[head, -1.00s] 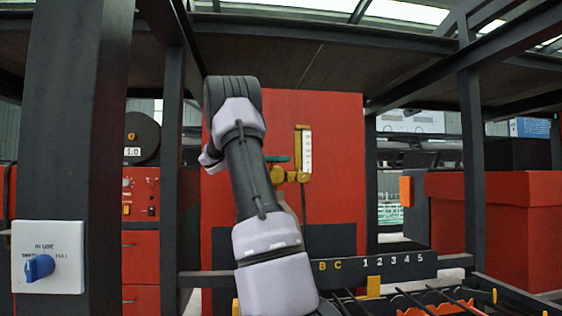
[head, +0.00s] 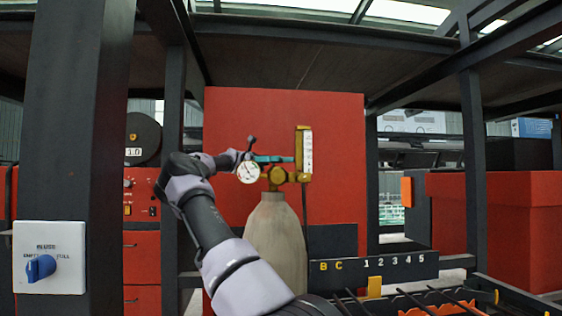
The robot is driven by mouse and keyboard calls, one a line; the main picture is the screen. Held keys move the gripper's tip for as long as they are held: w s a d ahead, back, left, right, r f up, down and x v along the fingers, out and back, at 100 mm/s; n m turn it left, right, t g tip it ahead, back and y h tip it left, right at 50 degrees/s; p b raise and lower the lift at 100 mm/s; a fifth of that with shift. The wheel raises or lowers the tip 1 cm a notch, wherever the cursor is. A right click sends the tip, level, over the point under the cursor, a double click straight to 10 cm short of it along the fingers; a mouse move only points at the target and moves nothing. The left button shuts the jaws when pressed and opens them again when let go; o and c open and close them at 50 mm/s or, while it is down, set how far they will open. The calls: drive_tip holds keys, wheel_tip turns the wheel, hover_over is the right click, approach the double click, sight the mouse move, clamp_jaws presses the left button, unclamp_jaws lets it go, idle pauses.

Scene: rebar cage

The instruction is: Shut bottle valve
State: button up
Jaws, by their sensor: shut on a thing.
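A pale tan gas bottle (head: 275,240) stands upright in front of the red panel, its lower part hidden behind my arm. A brass valve (head: 277,178) sits on its neck, with a round white gauge (head: 248,173) on the left and a flowmeter (head: 304,154) with a white scale on the right. A teal valve handle (head: 278,159) shows above the brass body. My gripper (head: 255,158) reaches in from the left, just above the gauge, and is shut on the teal handle. The fingertips are small and partly unclear.
A dark post (head: 75,130) with a blue-knobbed switch box (head: 48,257) stands at the left. A dark numbered rail (head: 380,266) crosses at the lower right, with rods below it. A red box (head: 500,225) stands at the right. Dark beams run overhead.

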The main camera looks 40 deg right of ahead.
drive_tip(key=shift+a+f+m+y, duration=0.15)
drive_tip(key=shift+m+y, duration=0.45)
drive_tip(key=shift+y, duration=0.3)
drive_tip(key=o, duration=1.2)
drive_tip(key=shift+c, duration=0.2)
drive_tip(key=shift+n+h, duration=0.4)
